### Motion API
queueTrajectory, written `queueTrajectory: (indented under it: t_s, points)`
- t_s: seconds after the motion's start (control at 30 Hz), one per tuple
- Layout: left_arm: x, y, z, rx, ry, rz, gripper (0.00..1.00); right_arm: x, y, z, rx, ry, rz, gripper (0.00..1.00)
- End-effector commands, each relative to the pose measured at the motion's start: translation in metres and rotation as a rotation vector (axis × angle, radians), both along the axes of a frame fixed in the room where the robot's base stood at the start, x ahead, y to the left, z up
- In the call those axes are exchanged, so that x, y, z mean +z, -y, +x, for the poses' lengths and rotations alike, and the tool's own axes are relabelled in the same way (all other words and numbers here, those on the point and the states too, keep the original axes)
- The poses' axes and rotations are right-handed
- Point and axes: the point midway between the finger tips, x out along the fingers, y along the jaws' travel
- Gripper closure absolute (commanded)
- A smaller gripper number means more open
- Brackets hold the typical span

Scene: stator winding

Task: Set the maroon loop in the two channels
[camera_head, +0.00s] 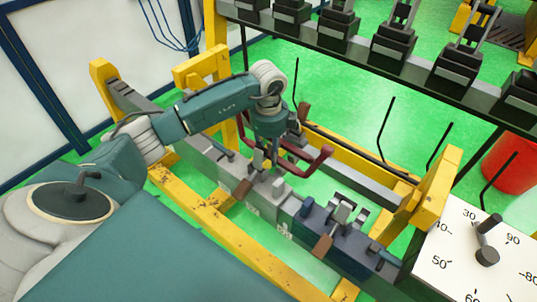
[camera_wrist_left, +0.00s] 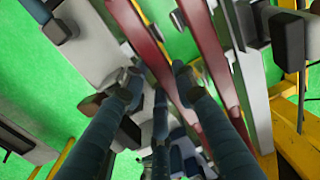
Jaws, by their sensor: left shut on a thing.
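The maroon loop (camera_head: 314,162) is a bent bar with long sides, above the grey fixture (camera_head: 265,203) in the head view. My left gripper (camera_head: 268,164) points down over this fixture and is shut on the loop. In the left wrist view, two maroon bars of the loop (camera_wrist_left: 207,55) run side by side, and one passes between the fingertips (camera_wrist_left: 158,76). The gripper and arm hide part of the loop. I cannot make out the two channels clearly, nor whether the loop touches them. My right gripper is not in view.
A yellow frame (camera_head: 190,207) surrounds the fixture. A dark clamp block (camera_head: 335,238) with a brown-handled lever stands to its right. A dial panel (camera_head: 470,255) is at lower right. A rack with several black blocks (camera_head: 395,50) spans the back, with thin black rods below.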

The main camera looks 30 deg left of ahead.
Motion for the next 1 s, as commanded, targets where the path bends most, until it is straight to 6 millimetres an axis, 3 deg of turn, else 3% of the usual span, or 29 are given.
queueTrajectory:
  t_s: [0.03, 0.07, 0.1, 0.2, 0.9, 0.93, 1.0]
  points:
    - [-0.0307, 0.0057, -0.0156, -0.002, -0.048, 0.003, 1.00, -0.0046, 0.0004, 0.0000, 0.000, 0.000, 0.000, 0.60]
    - [-0.0308, 0.0057, -0.0156, -0.002, -0.048, 0.003, 1.00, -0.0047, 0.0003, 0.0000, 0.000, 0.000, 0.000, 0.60]
    - [-0.0309, 0.0057, -0.0156, -0.002, -0.048, 0.003, 0.66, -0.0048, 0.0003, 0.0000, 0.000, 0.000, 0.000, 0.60]
    - [-0.0311, 0.0051, -0.0156, -0.003, -0.048, 0.004, 0.50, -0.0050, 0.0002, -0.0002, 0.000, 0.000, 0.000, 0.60]
    - [-0.0274, 0.0020, -0.0143, -0.008, -0.042, 0.010, 0.50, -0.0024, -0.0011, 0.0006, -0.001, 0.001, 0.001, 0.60]
    - [-0.0282, 0.0019, -0.0149, -0.009, -0.044, 0.011, 0.34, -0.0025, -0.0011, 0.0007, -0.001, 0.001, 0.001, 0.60]
    - [-0.0278, 0.0019, -0.0150, -0.008, -0.044, 0.010, 0.22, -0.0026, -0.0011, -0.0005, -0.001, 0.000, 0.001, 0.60]
